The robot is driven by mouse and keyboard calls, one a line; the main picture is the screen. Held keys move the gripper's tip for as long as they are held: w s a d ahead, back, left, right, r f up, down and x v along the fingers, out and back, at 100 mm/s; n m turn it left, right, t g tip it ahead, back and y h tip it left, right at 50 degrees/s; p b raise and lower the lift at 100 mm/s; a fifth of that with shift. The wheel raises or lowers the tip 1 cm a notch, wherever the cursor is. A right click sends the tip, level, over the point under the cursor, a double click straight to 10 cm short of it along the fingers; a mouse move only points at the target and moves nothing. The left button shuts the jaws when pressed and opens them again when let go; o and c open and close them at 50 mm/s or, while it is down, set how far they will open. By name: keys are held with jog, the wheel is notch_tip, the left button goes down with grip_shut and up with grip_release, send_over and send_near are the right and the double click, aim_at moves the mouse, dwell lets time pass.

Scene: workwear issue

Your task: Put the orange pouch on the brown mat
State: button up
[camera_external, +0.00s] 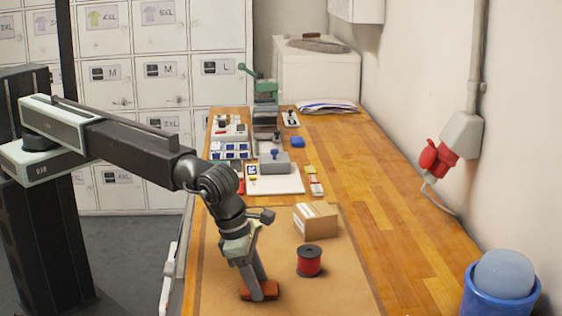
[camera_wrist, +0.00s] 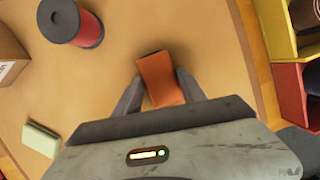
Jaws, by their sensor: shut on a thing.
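The orange pouch (camera_external: 258,290) is between the fingers of my gripper (camera_external: 257,284), near the front of the brown mat (camera_external: 225,270) on the wooden bench. In the wrist view the pouch (camera_wrist: 158,72) shows between the two fingers of my gripper (camera_wrist: 160,85), with the mat (camera_wrist: 125,25) behind it. My gripper points down and is shut on the pouch. The pouch is over the mat, low and close to its surface; I cannot tell whether it touches it. The fingers cover part of its sides.
A red spool (camera_external: 309,262) stands on the mat right of my gripper, with a cardboard box (camera_external: 315,220) behind it. A pale green block (camera_wrist: 41,140) lies at the wrist view's lower left. Yellow and red bins (camera_wrist: 285,70) stand at its right. A blue bin (camera_external: 495,300) is front right.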

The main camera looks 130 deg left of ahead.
jog(key=shift+f, duration=0.15)
jog(key=o, duration=1.4)
jog(key=p+v, duration=1.2)
jog(key=v, duration=0.1)
jog(key=s+d+n+g, duration=0.1)
jog(key=s+n, duration=0.8)
jog(key=s, duration=0.2)
jog(key=s+d+f+n+g+h, duration=0.1)
jog(key=s+n, duration=0.9)
jog(key=s, duration=0.2)
jog(key=s+d+n+h, duration=0.1)
jog(key=s+n, duration=0.9)
jog(key=s, duration=0.2)
jog(key=shift+s+f+g+b, duration=0.2)
jog(key=shift+f+g+b, duration=0.1)
jog(key=shift+f+g, duration=0.1)
